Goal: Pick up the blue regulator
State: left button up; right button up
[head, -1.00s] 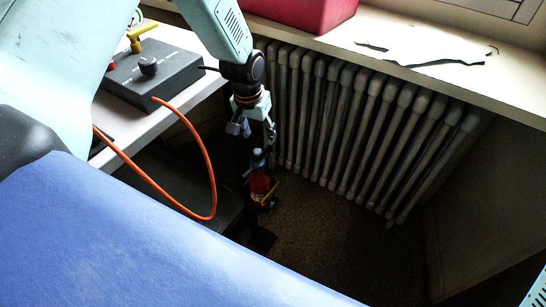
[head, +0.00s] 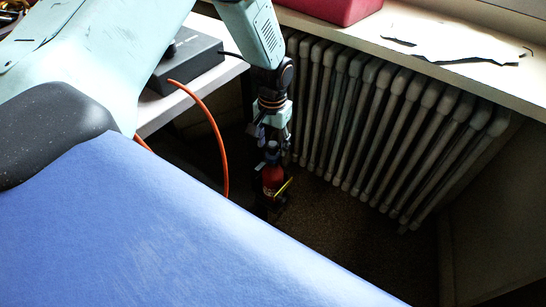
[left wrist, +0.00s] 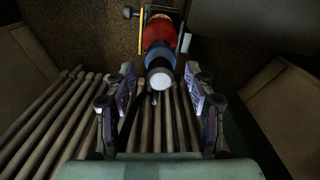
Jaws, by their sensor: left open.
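A red cylinder (head: 272,178) stands below my left gripper (head: 271,130) in the head view, near the radiator. Its dark upper end (head: 271,152) lies close under the fingers. In the left wrist view the cylinder (left wrist: 162,29) is red, with a blue part (left wrist: 159,57) that seems to be the regulator and a pale round end (left wrist: 160,78) facing the camera. My left gripper is open, one finger to each side of the pale end, with gaps on both sides. The blue part lies just beyond the fingertips. My right gripper is not in view.
A ribbed radiator (head: 375,125) stands close to the gripper, under a pale windowsill (head: 400,22) with a red box (head: 335,8). A dark control box (head: 187,60) sits on a bench at left, with an orange cable (head: 212,120). A blue surface (head: 150,225) fills the foreground.

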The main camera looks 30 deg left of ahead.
pick_arm(q)
jog(key=shift+w+f, duration=0.1)
jog(key=shift+f, duration=0.85)
jog(key=shift+r, duration=0.15)
jog(key=shift+c, duration=0.7)
grip_shut()
